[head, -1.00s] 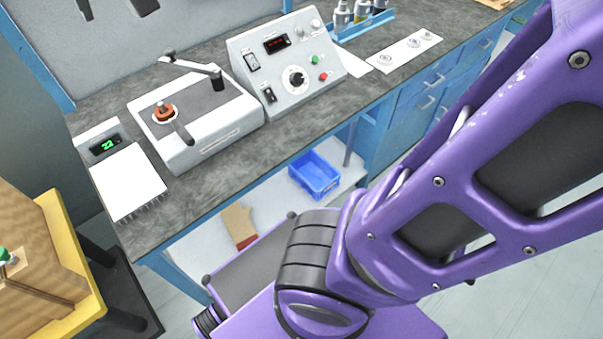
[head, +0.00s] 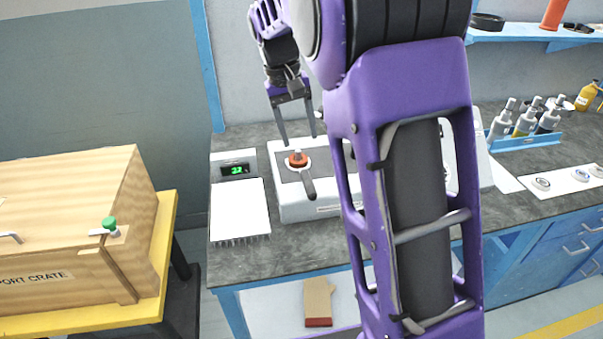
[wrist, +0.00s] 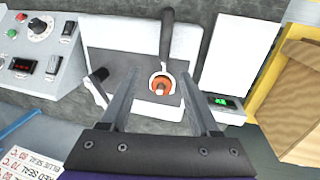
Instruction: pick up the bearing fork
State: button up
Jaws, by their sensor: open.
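The bearing fork (head: 308,187) has a dark handle pointing toward the front of a white machine (head: 291,208). Its pale forked end appears to lie around an orange-red part (head: 297,159) on the machine's dark top plate. The fork also shows in the wrist view (wrist: 167,38), with its handle pointing up in the picture. My gripper (head: 297,138) is open and empty, pointing down above the back of the machine. In the wrist view the fingers (wrist: 163,80) stand on either side of the orange-red part, apart from it. I cannot tell the exact height.
A scale with a green display (head: 236,170) and white plate (head: 240,210) stands left of the machine. A crank lever (wrist: 97,80) stands beside the top plate, near one finger in the wrist view. A control box (wrist: 32,45) adjoins the machine. A wooden crate (head: 70,235) is at far left.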

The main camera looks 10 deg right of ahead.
send_over(305, 173)
jog(key=f, duration=0.4)
jog(key=f+b, duration=0.1)
jog(key=f, duration=0.1)
jog(key=shift+w+a+f, duration=0.1)
jog(key=shift+w+a, duration=0.05)
jog(key=shift+a, duration=0.1)
jog(key=f, duration=0.3)
jog(key=f+b, duration=0.1)
jog(key=shift+s+d+f, duration=0.1)
jog(key=shift+s+f, duration=0.15)
jog(key=shift+d+f, duration=0.1)
jog(key=shift+f, duration=0.25)
grip_shut()
jog(key=shift+w, duration=0.1)
